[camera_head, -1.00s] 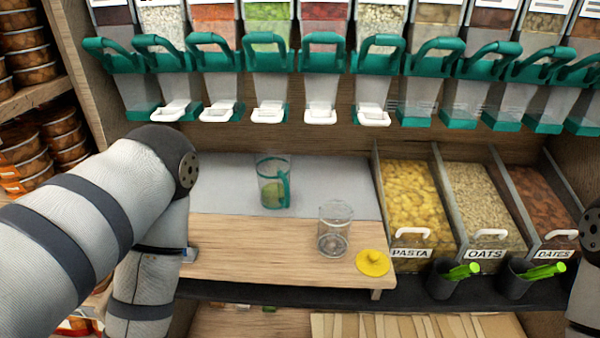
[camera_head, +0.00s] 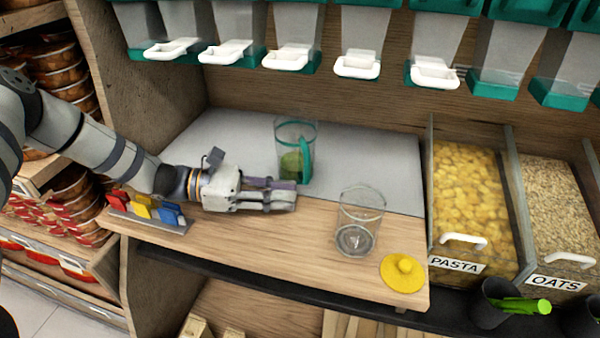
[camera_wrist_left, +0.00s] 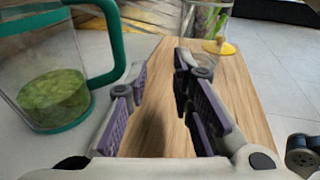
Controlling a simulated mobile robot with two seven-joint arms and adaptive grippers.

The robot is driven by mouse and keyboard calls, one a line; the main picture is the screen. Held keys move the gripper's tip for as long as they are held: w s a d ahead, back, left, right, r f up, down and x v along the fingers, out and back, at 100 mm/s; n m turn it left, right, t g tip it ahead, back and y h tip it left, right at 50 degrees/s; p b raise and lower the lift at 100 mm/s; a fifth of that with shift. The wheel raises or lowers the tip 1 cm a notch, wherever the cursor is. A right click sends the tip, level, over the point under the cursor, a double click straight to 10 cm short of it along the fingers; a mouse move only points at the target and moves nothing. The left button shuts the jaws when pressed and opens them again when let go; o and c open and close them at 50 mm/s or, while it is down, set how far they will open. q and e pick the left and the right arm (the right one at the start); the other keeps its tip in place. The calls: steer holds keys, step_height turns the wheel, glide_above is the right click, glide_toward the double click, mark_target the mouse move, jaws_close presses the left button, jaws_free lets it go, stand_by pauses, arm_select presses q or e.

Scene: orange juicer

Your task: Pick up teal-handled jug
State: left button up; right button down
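The teal-handled jug (camera_head: 291,150) stands upright on the grey part of the counter, with green contents at its bottom. Its teal handle faces front right in the head view. In the left wrist view the jug (camera_wrist_left: 50,85) is at the left, its handle close beside the fingers. My left gripper (camera_head: 294,192) is low over the wooden board, just in front of the jug. In the left wrist view its purple-padded fingers (camera_wrist_left: 168,100) are apart with nothing between them. My right gripper is not in view.
A clear glass jar (camera_head: 359,222) and a yellow lid (camera_head: 403,272) are on the board to the right. A rack of coloured pieces (camera_head: 150,211) lies under my left forearm. Dispensers with white handles (camera_head: 290,55) hang above. A pasta bin (camera_head: 475,205) stands right.

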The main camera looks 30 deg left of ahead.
mark_target(306, 177)
arm_select(q)
steer(key=a, duration=0.1)
steer(key=w+a+r+t, duration=0.1)
steer(key=w+a+t, duration=0.1)
steer(key=a, duration=0.1)
steer(key=shift+r+n, duration=0.4)
steer(key=x, duration=0.7)
steer(key=shift+w+d+r, duration=0.15)
steer(key=shift+r, duration=0.2)
jaws_close()
